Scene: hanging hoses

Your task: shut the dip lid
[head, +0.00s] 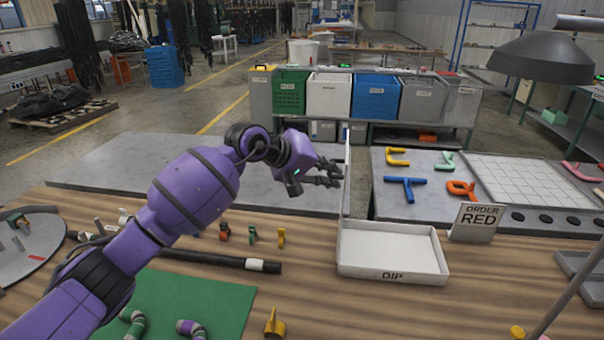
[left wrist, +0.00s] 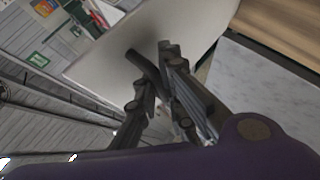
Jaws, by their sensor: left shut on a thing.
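The DIP tray (head: 392,272) is a shallow white tray on the wooden bench, its top uncovered. The dip lid (head: 346,185) stands upright at the tray's back left, seen nearly edge-on. In the left wrist view the lid (left wrist: 205,28) is a pale flat panel. My left gripper (head: 335,173), on a purple arm, is at the lid's left side. In the left wrist view its dark fingers (left wrist: 160,100) are shut at a dark bar on the lid; the exact contact is partly hidden. My right gripper is not in view.
A sign reading ORDER RED (head: 477,222) stands right of the tray. A black hose with a white band (head: 262,266) lies left of it. A green mat (head: 190,300) with hose pieces is at the front left. Coloured bins (head: 376,97) stand behind.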

